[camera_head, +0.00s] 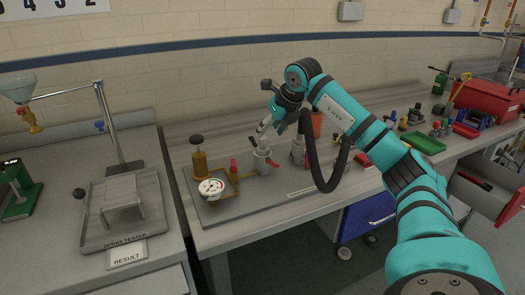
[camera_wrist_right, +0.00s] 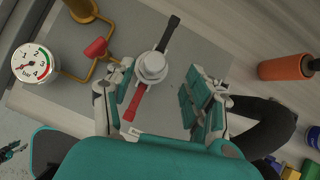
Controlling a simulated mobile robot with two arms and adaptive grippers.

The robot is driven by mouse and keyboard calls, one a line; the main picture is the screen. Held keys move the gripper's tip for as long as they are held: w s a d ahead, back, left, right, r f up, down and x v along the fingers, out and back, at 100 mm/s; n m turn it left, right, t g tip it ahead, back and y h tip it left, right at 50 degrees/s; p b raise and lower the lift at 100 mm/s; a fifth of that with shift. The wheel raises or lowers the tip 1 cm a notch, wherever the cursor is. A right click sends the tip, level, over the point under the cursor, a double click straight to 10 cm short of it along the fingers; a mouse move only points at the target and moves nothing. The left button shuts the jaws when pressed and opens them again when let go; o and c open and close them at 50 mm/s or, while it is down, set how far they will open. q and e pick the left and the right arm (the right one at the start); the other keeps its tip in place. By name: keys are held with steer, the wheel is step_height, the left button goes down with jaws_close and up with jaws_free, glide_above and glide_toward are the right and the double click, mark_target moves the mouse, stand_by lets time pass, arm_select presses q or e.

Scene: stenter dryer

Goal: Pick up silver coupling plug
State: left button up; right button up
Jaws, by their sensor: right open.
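The silver coupling plug (camera_wrist_right: 153,66) shows in the wrist view as a round pale metal piece seen from above, seated in a coupling with a red lever (camera_wrist_right: 138,101) and a black lever (camera_wrist_right: 172,32). In the head view the silver coupling (camera_head: 261,161) stands upright on the grey plate of the bench rig. My right gripper (camera_head: 276,124) is above it, pointing down. In the wrist view its two fingers (camera_wrist_right: 160,82) are apart, one on each side of the plug, with nothing between the pads seen gripped.
A pressure gauge (camera_head: 211,187) and a brass pump (camera_head: 199,160) stand left of the coupling. A grey fitting (camera_head: 298,152) and an orange cylinder (camera_head: 316,124) are to its right. A green tray (camera_head: 423,142) and red toolbox (camera_head: 486,101) lie further right.

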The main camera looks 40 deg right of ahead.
mark_target(263, 138)
steer(key=shift+w+a+f, duration=0.1)
steer(key=shift+w+f, duration=0.15)
steer(key=shift+f, duration=0.15)
steer(key=x, duration=0.3)
steer(key=shift+w+a+f+p, duration=0.15)
steer(key=shift+w+f+p, duration=0.15)
steer(key=shift+p, duration=0.1)
steer(key=shift+w+f, duration=0.2)
arm_select(q)
steer(key=shift+s+r, duration=0.35)
steer(key=shift+r, duration=0.05)
arm_select(e)
jaws_close()
